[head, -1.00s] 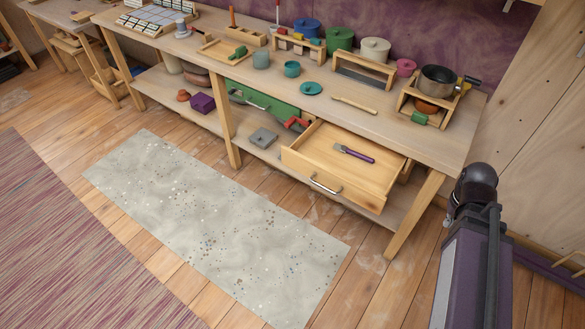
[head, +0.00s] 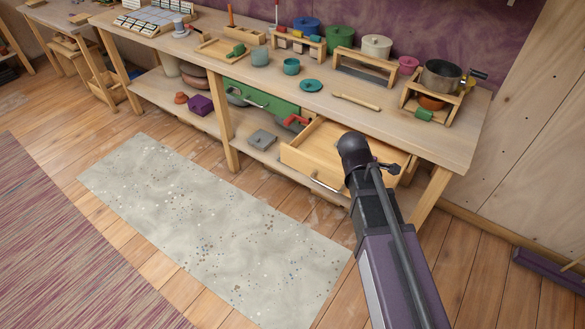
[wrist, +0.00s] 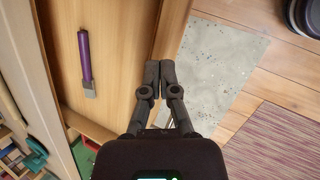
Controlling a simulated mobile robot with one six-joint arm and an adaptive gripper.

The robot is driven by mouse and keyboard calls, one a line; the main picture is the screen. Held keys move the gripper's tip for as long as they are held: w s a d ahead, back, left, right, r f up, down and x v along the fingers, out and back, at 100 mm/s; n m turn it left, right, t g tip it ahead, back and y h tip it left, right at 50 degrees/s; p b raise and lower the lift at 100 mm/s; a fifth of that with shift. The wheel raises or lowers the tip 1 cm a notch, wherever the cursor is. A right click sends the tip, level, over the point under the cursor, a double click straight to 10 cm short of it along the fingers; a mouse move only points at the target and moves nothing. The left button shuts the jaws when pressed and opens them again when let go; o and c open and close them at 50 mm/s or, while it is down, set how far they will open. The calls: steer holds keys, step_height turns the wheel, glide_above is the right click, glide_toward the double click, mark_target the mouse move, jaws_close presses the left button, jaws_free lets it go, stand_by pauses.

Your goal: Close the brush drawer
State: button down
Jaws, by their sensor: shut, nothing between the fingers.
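The brush drawer (head: 312,163) is a light wooden drawer pulled out from under the workbench. Its metal handle (head: 326,186) shows on the front, partly beside my arm. In the wrist view, the drawer's bare floor (wrist: 122,50) holds a brush (wrist: 85,58) with a purple handle; my arm hides the brush in the head view. My gripper (wrist: 160,66) is shut and empty, with its fingertips at the drawer's front panel in the wrist view. I cannot tell whether they touch it. The gripper's fingers are not clear in the head view.
The workbench (head: 415,140) carries pots, wooden racks and cups above the drawer. A green drawer front (head: 262,103) and a grey block (head: 262,139) are to the left. A speckled grey mat (head: 210,220) lies on the open floor in front.

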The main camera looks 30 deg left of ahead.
steer(key=s+a+n+t+b, duration=0.1)
steer(key=s+a+n, duration=0.2)
steer(key=a, duration=0.6)
steer(key=s+a+f+n+t+y+b, duration=0.1)
steer(key=s+a+n+t+b, duration=0.1)
steer(key=a+n, duration=0.5)
steer(key=s+a+n+t+y+b, duration=0.1)
steer(key=s+a+n, duration=0.4)
steer(key=a, duration=0.6)
steer(key=shift+f+t+b, duration=0.3)
steer(key=shift+f+b, duration=0.1)
steer(key=shift+b, duration=0.05)
steer(key=shift+w+f, duration=0.2)
steer(key=b, duration=0.7)
glide_toward(296, 164)
steer(key=x, duration=0.5)
steer(key=shift+s+f, duration=0.1)
steer(key=shift+f, duration=0.5)
steer(key=shift+w+d, duration=0.1)
steer(key=shift+w, duration=0.55)
